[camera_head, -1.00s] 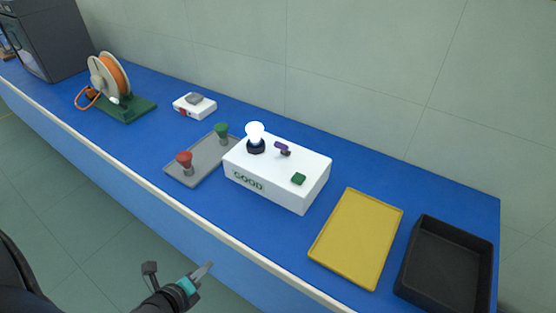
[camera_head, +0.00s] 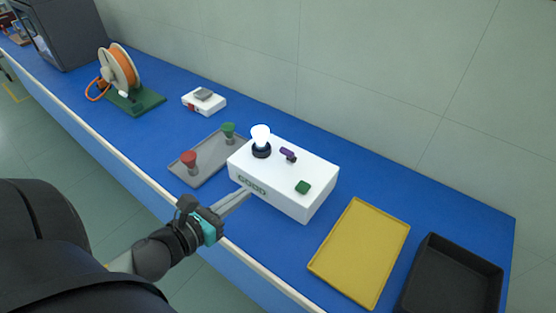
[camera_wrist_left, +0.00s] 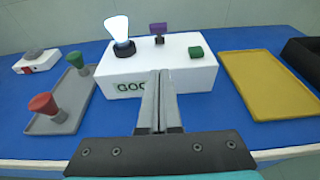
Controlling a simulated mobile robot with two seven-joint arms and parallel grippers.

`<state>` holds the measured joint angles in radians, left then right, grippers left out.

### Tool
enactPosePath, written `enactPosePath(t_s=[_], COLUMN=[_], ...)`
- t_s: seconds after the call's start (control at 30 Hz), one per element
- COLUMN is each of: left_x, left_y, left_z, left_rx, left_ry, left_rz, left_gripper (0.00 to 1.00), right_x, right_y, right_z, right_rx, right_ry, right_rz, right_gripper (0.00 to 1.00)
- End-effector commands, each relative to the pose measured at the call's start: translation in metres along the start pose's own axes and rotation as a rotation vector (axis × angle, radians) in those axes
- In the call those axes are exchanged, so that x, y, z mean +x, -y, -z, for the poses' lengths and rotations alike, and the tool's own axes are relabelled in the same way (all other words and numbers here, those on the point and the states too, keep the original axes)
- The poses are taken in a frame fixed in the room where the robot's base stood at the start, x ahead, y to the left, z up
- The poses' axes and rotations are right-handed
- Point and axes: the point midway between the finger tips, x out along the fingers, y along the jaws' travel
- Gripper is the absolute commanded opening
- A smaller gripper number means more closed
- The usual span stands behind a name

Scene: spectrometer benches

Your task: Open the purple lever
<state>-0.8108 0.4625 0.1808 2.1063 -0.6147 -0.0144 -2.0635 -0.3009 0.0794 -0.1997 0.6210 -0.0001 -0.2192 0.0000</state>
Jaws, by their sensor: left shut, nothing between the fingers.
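The purple lever (camera_head: 288,154) stands on top of a white box (camera_head: 310,206) marked "GOOD". It also shows in the left wrist view (camera_wrist_left: 158,30), upright behind the gripper fingers. A lit white bulb in a black socket (camera_head: 261,151) is left of the lever, and a green button (camera_head: 302,187) is to its right. My left gripper (camera_head: 247,191) is shut and empty, in front of the box's front face and below the lever. In the left wrist view its fingers (camera_wrist_left: 161,74) overlap the box front. Contact cannot be told. My right gripper is not seen.
A grey tray (camera_head: 203,173) with red and green bulbs lies left of the box. A yellow tray (camera_head: 358,255) and a black bin (camera_head: 455,275) are to the right. A cable reel (camera_head: 121,68) and a small white device (camera_head: 204,101) stand farther left on the blue bench.

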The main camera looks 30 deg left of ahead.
Motion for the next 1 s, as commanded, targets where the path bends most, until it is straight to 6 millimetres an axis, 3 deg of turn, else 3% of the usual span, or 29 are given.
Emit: enactPosePath(t_s=[0.1,0.27,0.9,1.0], left_x=[0.001,0.012,0.098,0.109], left_y=[0.000,0.000,-0.001,-0.001], left_z=[0.000,0.000,0.000,-0.009], left_rx=[-0.002,-0.001,-0.003,-0.002], left_ry=[0.000,0.001,0.001,0.003], left_rz=[0.000,0.000,-0.001,0.000], left_gripper=[0.00,0.00,0.00,0.00], right_x=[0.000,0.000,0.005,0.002], right_y=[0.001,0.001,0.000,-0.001], right_z=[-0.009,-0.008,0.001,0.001], right_rx=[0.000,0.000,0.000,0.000], right_ry=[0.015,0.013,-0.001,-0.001], right_rz=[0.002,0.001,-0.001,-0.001], right_gripper=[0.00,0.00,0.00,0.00])
